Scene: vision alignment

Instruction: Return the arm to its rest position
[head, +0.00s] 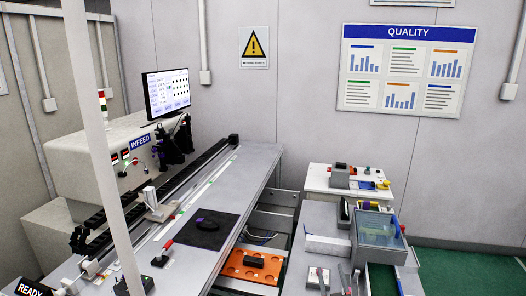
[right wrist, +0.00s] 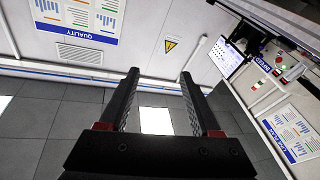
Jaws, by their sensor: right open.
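My right gripper (right wrist: 160,74) shows large in the right wrist view. Its two black fingers stand wide apart, with red marks near their bases and nothing between them. Beyond the fingers are only the room's wall, grey tiles and a bright panel, and they touch nothing. In the head view I cannot make out the right gripper clearly among the equipment at the bottom right. My left gripper is not seen in either view.
An infeed machine with a monitor (head: 167,92) stands at the left. A long rail bench carries a black mat (head: 221,232). An orange plate (head: 238,270) lies right of it. A clear-lidded box (head: 379,228) stands at the right. Green floor (head: 475,270) is free at the far right.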

